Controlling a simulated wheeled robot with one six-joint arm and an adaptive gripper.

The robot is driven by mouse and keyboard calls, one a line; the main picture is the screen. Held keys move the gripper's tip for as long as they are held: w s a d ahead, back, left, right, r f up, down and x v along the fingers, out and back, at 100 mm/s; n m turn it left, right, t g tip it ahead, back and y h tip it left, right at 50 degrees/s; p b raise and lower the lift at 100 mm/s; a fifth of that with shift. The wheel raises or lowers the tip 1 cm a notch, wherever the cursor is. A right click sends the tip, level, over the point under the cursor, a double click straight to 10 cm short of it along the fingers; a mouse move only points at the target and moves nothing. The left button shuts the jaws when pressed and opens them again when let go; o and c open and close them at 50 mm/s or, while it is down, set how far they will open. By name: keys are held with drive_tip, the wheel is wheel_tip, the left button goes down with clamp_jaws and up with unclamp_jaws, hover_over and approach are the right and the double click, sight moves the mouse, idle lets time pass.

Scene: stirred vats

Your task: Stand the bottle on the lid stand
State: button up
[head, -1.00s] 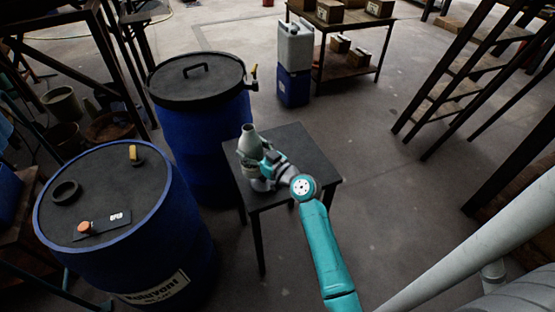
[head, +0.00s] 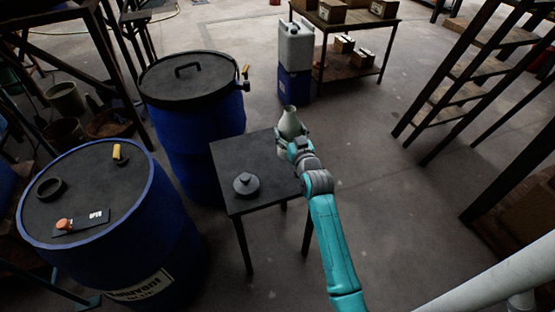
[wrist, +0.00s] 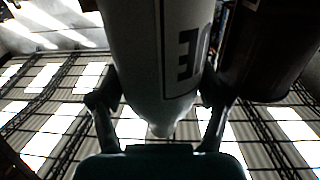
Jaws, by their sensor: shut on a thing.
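The pale grey-white bottle (head: 290,127), narrow-necked, is roughly upright at the far right corner of the small dark table (head: 228,153). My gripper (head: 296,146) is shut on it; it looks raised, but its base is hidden. In the wrist view the bottle (wrist: 150,45), with dark lettering, lies between my two fingers (wrist: 160,118). A dark round piece with a knob (head: 246,185) sits on the table, left of the gripper and apart from it. I cannot tell for sure which thing is the lid stand.
The near blue barrel (head: 165,225) has a black ring (head: 50,188), a yellow piece (head: 119,153) and a plate with an orange cap (head: 65,224) on top. A second barrel (head: 195,85) with a handled lid stands behind. The table's middle is mostly free.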

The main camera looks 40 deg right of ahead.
drive_tip(key=f, duration=0.2)
drive_tip(key=d+f, duration=0.1)
drive_tip(key=f, duration=0.2)
drive_tip(key=shift+s+d, duration=0.1)
drive_tip(key=shift+d, duration=0.1)
drive_tip(key=shift+f, duration=2.4)
drive_tip(key=shift+f, duration=0.15)
drive_tip(key=o, duration=1.7)
drive_tip(key=shift+c, duration=0.2)
drive_tip(key=shift+a, duration=0.1)
drive_tip(key=v, duration=1.2)
drive_tip(key=shift+r, duration=0.25)
